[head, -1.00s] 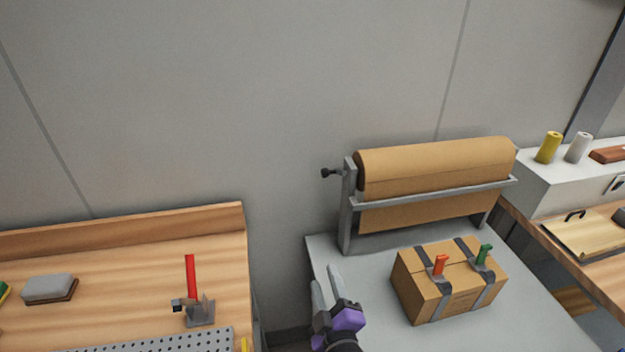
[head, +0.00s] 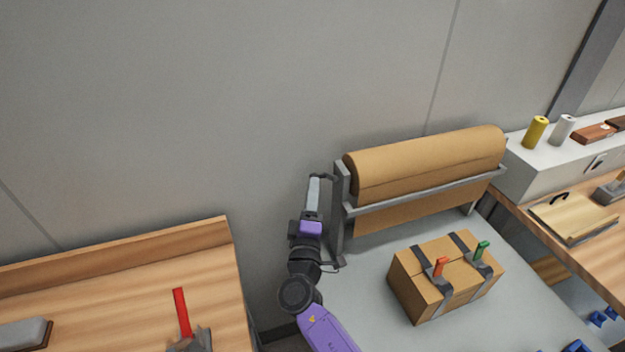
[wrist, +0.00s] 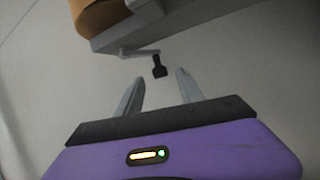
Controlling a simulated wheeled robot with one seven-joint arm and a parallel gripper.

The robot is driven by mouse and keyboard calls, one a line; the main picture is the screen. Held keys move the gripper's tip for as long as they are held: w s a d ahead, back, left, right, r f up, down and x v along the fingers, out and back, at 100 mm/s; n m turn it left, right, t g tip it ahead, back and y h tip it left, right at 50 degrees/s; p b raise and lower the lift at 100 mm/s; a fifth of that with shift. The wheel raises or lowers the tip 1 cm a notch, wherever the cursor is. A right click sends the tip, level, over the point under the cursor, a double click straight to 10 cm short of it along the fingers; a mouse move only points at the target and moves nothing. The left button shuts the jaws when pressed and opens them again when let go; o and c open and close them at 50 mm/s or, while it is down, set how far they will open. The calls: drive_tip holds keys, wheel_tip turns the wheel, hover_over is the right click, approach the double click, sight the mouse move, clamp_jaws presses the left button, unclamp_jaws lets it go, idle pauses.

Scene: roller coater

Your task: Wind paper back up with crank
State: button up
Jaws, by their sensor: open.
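The brown paper roll (head: 430,160) sits in a grey stand (head: 340,215) on the grey table, with a sheet of paper hanging below the front bar. The crank (wrist: 159,66) shows in the wrist view as a thin grey arm with a black handle. The handle lies just beyond the fingertips, roughly between them. In the head view the crank is mostly hidden behind my gripper. My gripper (head: 318,180) is raised at the left end of the stand. In the wrist view my gripper (wrist: 158,80) is open and empty.
A strapped cardboard box (head: 445,275) with orange and green handles stands on the table (head: 375,280) in front of the roll. A wooden bench (head: 120,280) with a red-handled clamp (head: 182,312) is at the left. The wall is close behind the stand.

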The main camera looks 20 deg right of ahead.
drive_tip(key=shift+x, duration=1.8)
clamp_jaws()
